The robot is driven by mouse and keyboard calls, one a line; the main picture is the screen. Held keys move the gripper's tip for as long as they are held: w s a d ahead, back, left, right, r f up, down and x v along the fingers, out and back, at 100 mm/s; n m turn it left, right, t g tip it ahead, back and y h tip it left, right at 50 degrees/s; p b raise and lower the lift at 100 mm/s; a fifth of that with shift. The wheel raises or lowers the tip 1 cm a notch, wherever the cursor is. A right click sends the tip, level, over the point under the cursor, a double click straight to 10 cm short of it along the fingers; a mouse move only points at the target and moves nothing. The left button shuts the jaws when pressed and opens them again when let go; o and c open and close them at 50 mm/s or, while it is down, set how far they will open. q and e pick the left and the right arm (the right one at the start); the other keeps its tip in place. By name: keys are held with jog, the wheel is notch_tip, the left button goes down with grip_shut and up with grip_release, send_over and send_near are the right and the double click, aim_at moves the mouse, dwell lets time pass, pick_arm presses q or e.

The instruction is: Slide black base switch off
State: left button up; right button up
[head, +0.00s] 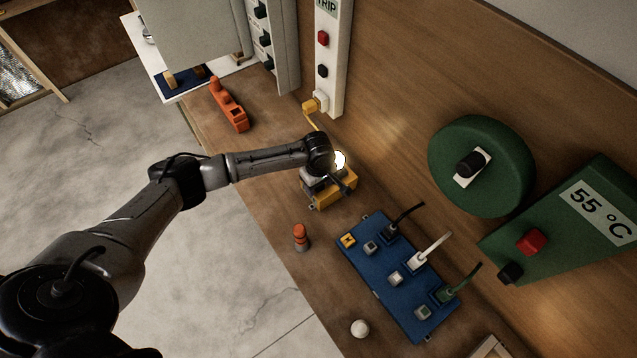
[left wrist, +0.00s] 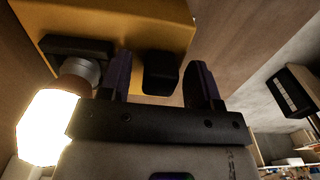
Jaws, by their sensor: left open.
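A yellow lamp base (head: 322,199) stands on the wooden bench under my left arm, with a lit bulb (head: 340,159) beside my wrist. In the left wrist view the yellow base (left wrist: 120,22) fills the top, and the glowing bulb (left wrist: 46,124) is at left. The black base switch (left wrist: 161,73) sticks out from the base. My left gripper (left wrist: 162,72) is open, with one finger on each side of the switch; gaps show on both sides. In the head view my left gripper (head: 342,184) is partly hidden by my wrist. My right gripper is not in view.
A blue power strip (head: 378,286) with several plugs and switches lies right of the lamp. A small orange-topped piece (head: 300,236) and a white ball (head: 360,328) are near the front edge. An orange tool (head: 229,105) lies behind. Green panels (head: 570,225) stand at right.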

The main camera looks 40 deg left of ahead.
pick_arm(q)
jog(key=shift+c, duration=0.3)
grip_shut()
dwell(0.3)
